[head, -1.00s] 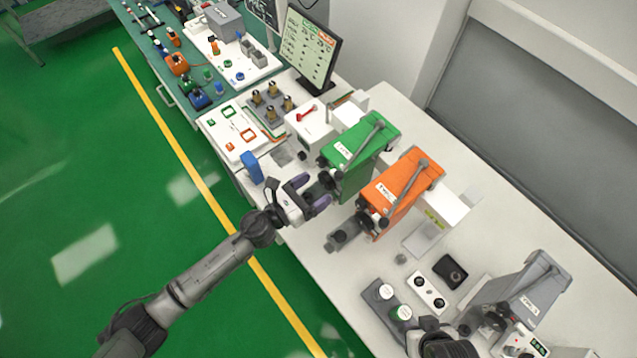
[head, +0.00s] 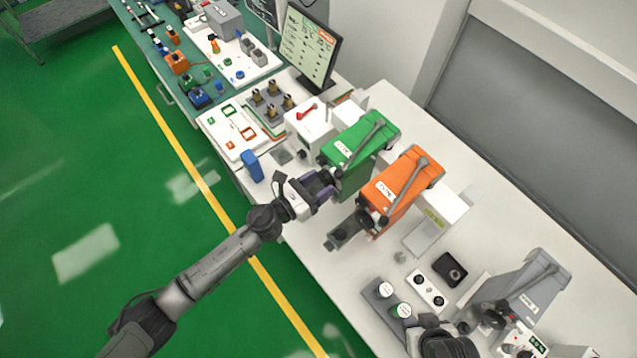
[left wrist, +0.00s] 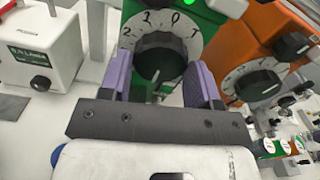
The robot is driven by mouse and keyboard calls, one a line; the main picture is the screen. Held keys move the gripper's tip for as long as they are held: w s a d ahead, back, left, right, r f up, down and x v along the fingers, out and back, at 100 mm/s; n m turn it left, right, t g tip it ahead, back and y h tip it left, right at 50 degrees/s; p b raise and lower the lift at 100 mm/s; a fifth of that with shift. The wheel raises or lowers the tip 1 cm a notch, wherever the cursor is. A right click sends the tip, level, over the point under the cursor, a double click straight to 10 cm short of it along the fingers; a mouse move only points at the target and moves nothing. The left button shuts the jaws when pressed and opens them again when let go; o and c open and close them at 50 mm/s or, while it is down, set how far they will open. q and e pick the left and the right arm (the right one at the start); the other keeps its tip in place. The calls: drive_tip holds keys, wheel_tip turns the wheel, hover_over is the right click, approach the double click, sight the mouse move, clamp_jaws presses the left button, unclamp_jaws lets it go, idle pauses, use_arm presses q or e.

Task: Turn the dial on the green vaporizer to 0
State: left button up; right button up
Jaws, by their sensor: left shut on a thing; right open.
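The green vaporizer (head: 352,146) stands on the white counter, with its dial facing the aisle. My left gripper (head: 325,183) is at the front of it, its purple fingers closed around the dial. In the left wrist view the black dial (left wrist: 160,54) sits between the two fingers of the left gripper (left wrist: 161,82). The white scale around it shows 2, 1, 0 and T along its top. The lower part of the dial is partly hidden by the gripper. My right gripper (head: 440,342) is at the bottom edge of the head view, partly cut off, its fingers hard to make out.
The orange vaporizer (head: 403,188) stands close to the right of the green one, its own dial (left wrist: 256,84) near my right finger. A white box with a red lever (head: 308,122) stands to the left. A grey vaporizer (head: 528,288) is near the right arm.

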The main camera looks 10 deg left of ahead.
use_arm(q)
drive_tip(key=shift+c, duration=0.9)
drive_tip(key=shift+m, duration=0.3)
drive_tip(key=shift+m+b, duration=0.6)
drive_tip(key=shift+m, duration=0.4)
drive_tip(key=m, duration=0.3)
drive_tip(key=shift+b, duration=0.3)
drive_tip(key=shift+m, duration=0.4)
